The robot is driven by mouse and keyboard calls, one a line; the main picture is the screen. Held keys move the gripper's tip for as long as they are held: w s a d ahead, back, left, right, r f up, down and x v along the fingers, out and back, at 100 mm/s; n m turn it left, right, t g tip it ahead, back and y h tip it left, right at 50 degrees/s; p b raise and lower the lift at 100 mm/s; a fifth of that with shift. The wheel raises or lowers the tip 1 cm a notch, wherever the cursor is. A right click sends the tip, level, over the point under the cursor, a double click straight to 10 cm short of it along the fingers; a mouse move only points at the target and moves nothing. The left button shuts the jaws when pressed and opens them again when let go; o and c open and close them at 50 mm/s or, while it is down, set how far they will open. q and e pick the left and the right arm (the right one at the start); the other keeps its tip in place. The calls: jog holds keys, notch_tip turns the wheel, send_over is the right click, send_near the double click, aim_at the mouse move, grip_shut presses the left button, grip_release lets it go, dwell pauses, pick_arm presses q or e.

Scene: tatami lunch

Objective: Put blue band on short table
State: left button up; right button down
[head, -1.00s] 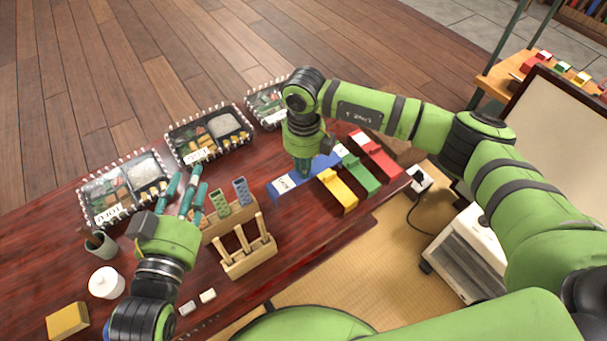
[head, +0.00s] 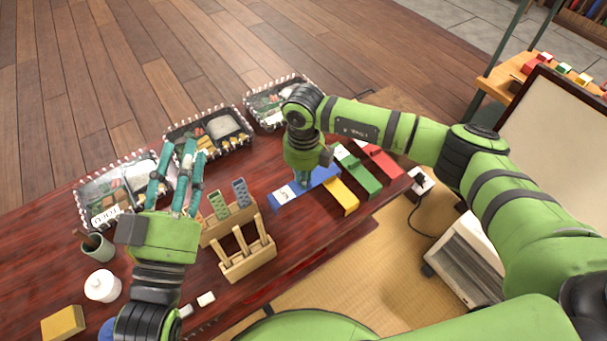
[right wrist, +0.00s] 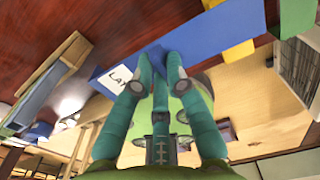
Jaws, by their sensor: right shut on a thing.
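The blue band (head: 323,178) is a long flat strip with a white label near its left end, at the right part of the dark red wooden table (head: 300,228). My right gripper (head: 303,182) points down and is shut on the blue band. The band also shows in the right wrist view (right wrist: 215,38), its label beside the fingertips (right wrist: 160,62). I cannot tell whether the band touches the tabletop. My left gripper (head: 178,165) is open, its fingers spread and empty, over the table near the left lunch box. I cannot tell which table is the short one.
Yellow (head: 341,194), green (head: 360,173) and red (head: 380,160) bands lie right of the blue one. Lunch boxes (head: 208,135) line the far edge. A wooden rack (head: 247,262), cup (head: 98,247) and white jar (head: 103,286) stand nearer. Another wooden table (head: 497,85) is at the right.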

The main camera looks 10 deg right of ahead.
jog(key=c, duration=1.2)
grip_release()
jog(key=shift+c, duration=0.2)
